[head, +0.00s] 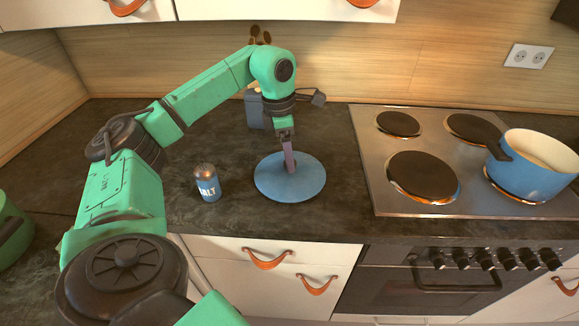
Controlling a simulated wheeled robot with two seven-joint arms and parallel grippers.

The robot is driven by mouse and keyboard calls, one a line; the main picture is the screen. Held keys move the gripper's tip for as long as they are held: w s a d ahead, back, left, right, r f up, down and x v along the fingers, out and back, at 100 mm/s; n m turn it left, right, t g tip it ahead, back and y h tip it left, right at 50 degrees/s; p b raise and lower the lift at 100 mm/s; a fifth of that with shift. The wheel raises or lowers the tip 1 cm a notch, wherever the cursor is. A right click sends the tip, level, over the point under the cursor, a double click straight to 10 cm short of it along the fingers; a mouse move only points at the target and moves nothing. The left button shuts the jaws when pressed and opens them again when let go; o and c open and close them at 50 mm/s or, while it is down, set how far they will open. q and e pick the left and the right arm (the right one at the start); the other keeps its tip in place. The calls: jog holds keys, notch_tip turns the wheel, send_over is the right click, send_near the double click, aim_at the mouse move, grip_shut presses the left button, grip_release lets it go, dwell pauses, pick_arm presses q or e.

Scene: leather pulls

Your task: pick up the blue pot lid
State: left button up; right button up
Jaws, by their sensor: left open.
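The blue pot lid (306,183) lies flat on the dark countertop, left of the stove. It is a round light-blue disc. My left gripper (289,167) points down over the middle of the lid, with its fingers at or just above the lid's centre. It is open, though from this angle the fingers overlap and hide the lid's knob, if there is one. I cannot tell whether the fingers touch the lid. My right gripper is not in view.
A blue salt shaker (207,183) stands left of the lid. A steel stove (408,197) is to the right, with a blue pot (530,171) on its right burner. A grey object (254,108) stands behind my left wrist. Upper cabinets (290,9) hang above.

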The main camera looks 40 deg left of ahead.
pick_arm(q)
jog(key=f, duration=0.3)
jog(key=shift+w+d+f, duration=0.1)
jog(key=shift+w+d, duration=0.1)
grip_shut()
